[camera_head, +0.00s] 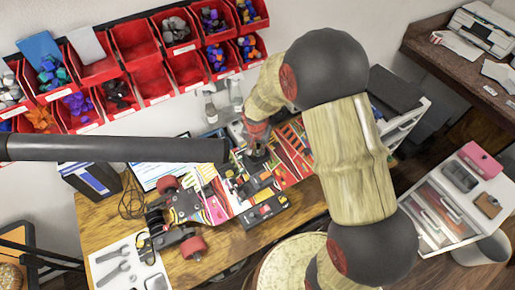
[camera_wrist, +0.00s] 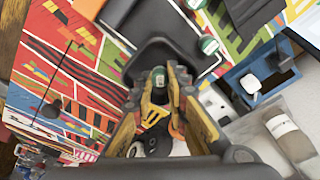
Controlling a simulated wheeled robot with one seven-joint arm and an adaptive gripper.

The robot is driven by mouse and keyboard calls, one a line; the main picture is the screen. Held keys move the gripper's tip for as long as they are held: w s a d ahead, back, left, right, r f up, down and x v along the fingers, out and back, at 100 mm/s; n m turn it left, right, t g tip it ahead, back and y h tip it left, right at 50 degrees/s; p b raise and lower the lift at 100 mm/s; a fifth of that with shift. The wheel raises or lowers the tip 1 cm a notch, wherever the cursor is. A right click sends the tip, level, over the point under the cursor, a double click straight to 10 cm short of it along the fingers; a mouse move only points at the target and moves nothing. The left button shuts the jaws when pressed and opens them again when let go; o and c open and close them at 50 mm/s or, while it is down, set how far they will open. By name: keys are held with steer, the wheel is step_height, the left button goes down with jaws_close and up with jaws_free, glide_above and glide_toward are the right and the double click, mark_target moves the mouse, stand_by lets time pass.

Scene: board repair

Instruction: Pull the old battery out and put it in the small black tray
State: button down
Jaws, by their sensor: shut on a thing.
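My gripper (camera_head: 257,155) is low over the colourful work surface, behind the black parts in the head view. In the wrist view its yellow fingers (camera_wrist: 160,92) are closed around a small cylinder with a green and white end, which looks like the battery (camera_wrist: 158,78). Most of it is hidden between the fingers. A similar green-ended cylinder (camera_wrist: 209,45) shows just beyond, by a dark flat part (camera_wrist: 175,22). I cannot tell for sure which of the black parts is the small black tray.
A skateboard-like board with red wheels (camera_head: 194,247) lies left of my gripper. Tools lie on a white sheet (camera_head: 107,262) at the front left. Red bins (camera_head: 135,45) hang on the wall behind. A blue holder (camera_wrist: 258,78) stands at the right in the wrist view.

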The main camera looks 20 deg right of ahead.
steer(key=shift+f, duration=0.15)
steer(key=c, duration=1.8)
jaws_free()
steer(key=shift+o, duration=0.6)
step_height(320, 180, up, 12)
steer(key=s, duration=0.1)
steer(key=shift+s+a, duration=0.35)
steer(key=shift+a, duration=0.05)
steer(key=shift+f, duration=0.1)
